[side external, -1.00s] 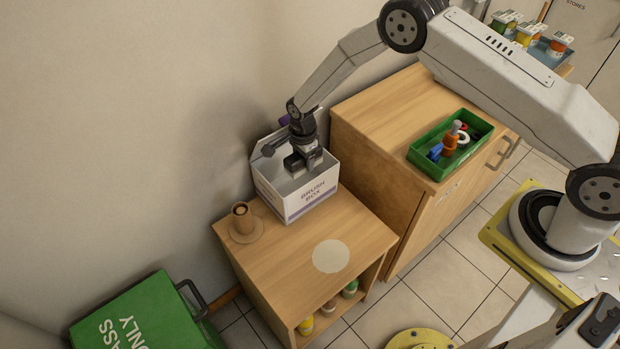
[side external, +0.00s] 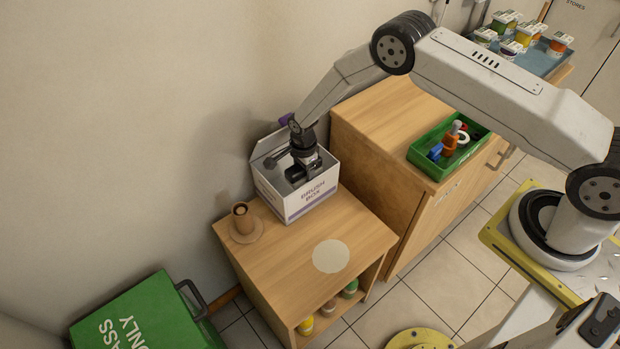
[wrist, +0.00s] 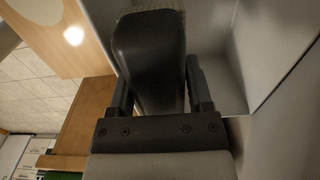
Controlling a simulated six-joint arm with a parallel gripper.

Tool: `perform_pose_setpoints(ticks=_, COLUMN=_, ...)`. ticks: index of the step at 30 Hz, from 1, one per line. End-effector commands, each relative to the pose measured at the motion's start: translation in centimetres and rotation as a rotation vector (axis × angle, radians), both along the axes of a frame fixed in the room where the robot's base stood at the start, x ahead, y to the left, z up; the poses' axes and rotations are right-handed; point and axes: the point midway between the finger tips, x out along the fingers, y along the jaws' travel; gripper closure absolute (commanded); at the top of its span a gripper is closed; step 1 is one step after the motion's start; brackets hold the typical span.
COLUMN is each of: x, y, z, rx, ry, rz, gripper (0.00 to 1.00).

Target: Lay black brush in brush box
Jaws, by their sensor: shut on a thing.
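The brush box (side external: 312,199) is a white open-topped carton with printed lettering and a purple stripe, standing on the low wooden cabinet against the wall. My gripper (side external: 303,172) points down inside its opening. In the wrist view my gripper (wrist: 160,85) is shut on the black brush (wrist: 150,55), with one finger on each side of its dark body. A strip of pale bristles shows at the brush's far end. The box's grey inner walls (wrist: 265,45) surround it on the right. Whether the brush touches the box floor I cannot tell.
A brown cup-like holder (side external: 242,220) stands left of the box. A pale round disc (side external: 331,256) lies on the low cabinet top (side external: 290,262). A taller cabinet (side external: 375,120) rises close on the right, bearing a green tray (side external: 420,157) of small parts.

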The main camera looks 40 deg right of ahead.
Motion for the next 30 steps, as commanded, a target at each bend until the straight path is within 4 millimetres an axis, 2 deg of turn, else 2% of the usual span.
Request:
perform_pose_setpoints(ticks=13, x=0.01, y=0.0, z=0.03, rx=0.0, ry=0.0, rz=0.0, gripper=1.0)
perform_pose_setpoints(ticks=14, x=0.01, y=0.0, z=0.04, rx=0.0, ry=0.0, rz=0.0, gripper=0.29)
perform_pose_setpoints(ticks=15, x=0.01, y=0.0, z=0.03, rx=0.0, ry=0.0, rz=0.0, gripper=0.16)
perform_pose_setpoints(ticks=17, x=0.01, y=0.0, z=0.03, rx=0.0, ry=0.0, rz=0.0, gripper=0.0)
perform_pose_setpoints(ticks=30, x=-0.03, y=0.0, z=0.0, rx=0.0, ry=0.001, rz=0.0, gripper=0.0)
